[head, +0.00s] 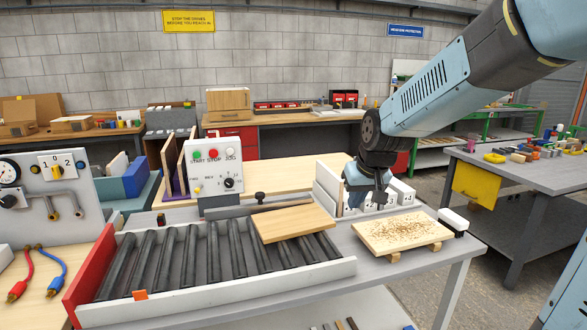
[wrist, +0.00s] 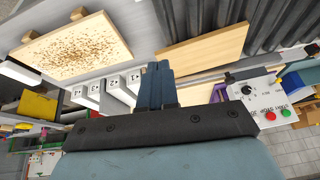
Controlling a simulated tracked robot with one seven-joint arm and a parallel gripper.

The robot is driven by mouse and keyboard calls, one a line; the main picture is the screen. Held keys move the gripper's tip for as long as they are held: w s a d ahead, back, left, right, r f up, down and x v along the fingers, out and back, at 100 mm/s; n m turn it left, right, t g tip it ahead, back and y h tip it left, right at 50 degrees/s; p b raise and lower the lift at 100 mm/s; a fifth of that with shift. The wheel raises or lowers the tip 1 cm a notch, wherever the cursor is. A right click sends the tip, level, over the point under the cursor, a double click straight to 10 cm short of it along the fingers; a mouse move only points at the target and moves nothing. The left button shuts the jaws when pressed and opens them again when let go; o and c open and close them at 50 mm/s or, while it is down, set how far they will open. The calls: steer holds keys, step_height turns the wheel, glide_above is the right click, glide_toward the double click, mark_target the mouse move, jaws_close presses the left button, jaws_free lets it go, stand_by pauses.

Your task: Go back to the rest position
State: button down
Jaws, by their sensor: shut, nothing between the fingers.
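My gripper (head: 379,203) is above the back right of the workbench, near the white numbered blocks. In the wrist view its blue fingers (wrist: 158,84) are together with nothing between them. A plain wooden board (head: 293,222) lies on the right part of the roller conveyor (head: 205,262), to the left of my gripper. It also shows in the wrist view (wrist: 205,49). A second board (head: 404,231), covered with brown specks, rests on wooden blocks to the right of the conveyor. It shows at the upper left of the wrist view (wrist: 75,45).
White numbered blocks (head: 401,192) stand close to my gripper, with a white upright panel (head: 328,190) beside them. A control box (head: 213,168) stands behind the conveyor. A black-and-white block (head: 453,221) sits at the bench's right end. A cluttered table (head: 520,168) is further right.

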steer(key=s+d+r+m, duration=0.1)
steer(key=s+d+r, duration=0.2)
steer(key=s, duration=0.7)
steer(key=s+d+r+m+h, duration=0.1)
steer(key=s+d+r, duration=0.2)
steer(key=s, duration=0.8)
steer(key=shift+s+d+r+t, duration=0.2)
steer(key=shift+d+t, duration=0.2)
steer(key=shift+d, duration=0.75)
